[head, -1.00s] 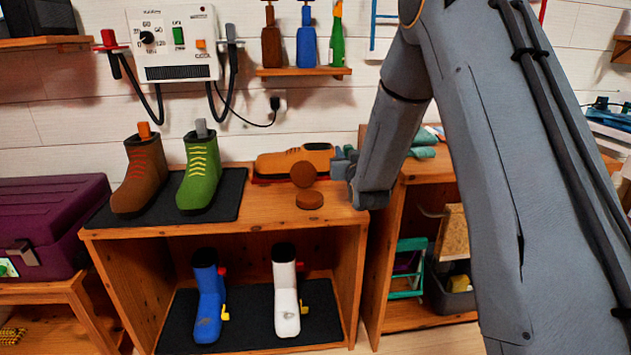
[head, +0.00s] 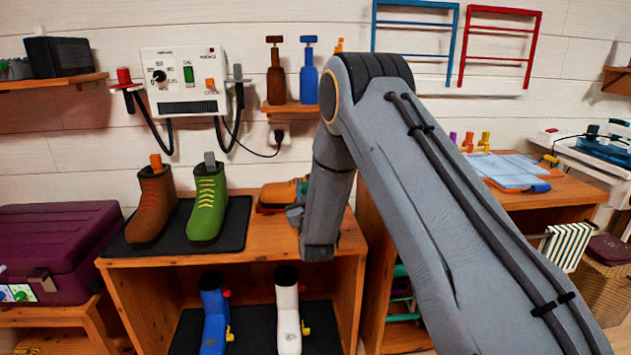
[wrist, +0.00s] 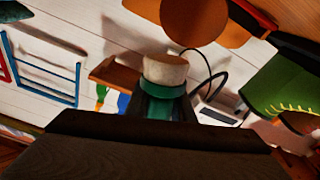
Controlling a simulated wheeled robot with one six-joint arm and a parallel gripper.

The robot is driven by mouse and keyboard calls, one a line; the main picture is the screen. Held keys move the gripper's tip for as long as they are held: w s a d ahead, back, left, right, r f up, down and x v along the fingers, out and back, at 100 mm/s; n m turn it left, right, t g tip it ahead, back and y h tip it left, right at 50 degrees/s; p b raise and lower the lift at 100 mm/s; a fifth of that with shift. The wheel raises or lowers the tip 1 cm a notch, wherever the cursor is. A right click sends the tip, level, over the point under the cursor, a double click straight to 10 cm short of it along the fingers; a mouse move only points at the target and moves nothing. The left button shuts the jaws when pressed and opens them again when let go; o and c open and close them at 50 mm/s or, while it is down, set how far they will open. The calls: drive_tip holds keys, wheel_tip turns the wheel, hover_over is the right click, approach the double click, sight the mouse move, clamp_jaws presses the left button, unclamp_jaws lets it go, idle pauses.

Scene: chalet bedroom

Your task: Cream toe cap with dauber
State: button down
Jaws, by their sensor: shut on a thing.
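My gripper (head: 294,214) is at the cabinet's top right, in front of the orange shoe (head: 282,194). In the wrist view my gripper (wrist: 158,112) is shut on the dauber (wrist: 165,72), which has a pale cream round head above a green collar. Orange shoe parts (wrist: 236,34) show at the top of the wrist view, with a brown disc (wrist: 195,18) overlapping them. The dauber's head appears just below the disc in that picture; I cannot tell whether they touch. My arm hides the shoe's right part and the discs from the head view.
A brown boot (head: 150,210) and a green boot (head: 207,208) stand on a black mat (head: 236,228) left of the shoe. Blue (head: 214,318) and white (head: 288,318) boots stand in the cabinet below. A bottle shelf (head: 289,107) is on the wall above.

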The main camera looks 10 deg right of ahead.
drive_tip(key=shift+f+b, duration=1.7)
drive_tip(key=shift+f, duration=1.3)
drive_tip(key=shift+f+b, duration=0.35)
drive_tip(key=shift+f, duration=0.4)
drive_tip(key=shift+r+p, duration=2.05)
drive_tip(key=shift+r, duration=1.55)
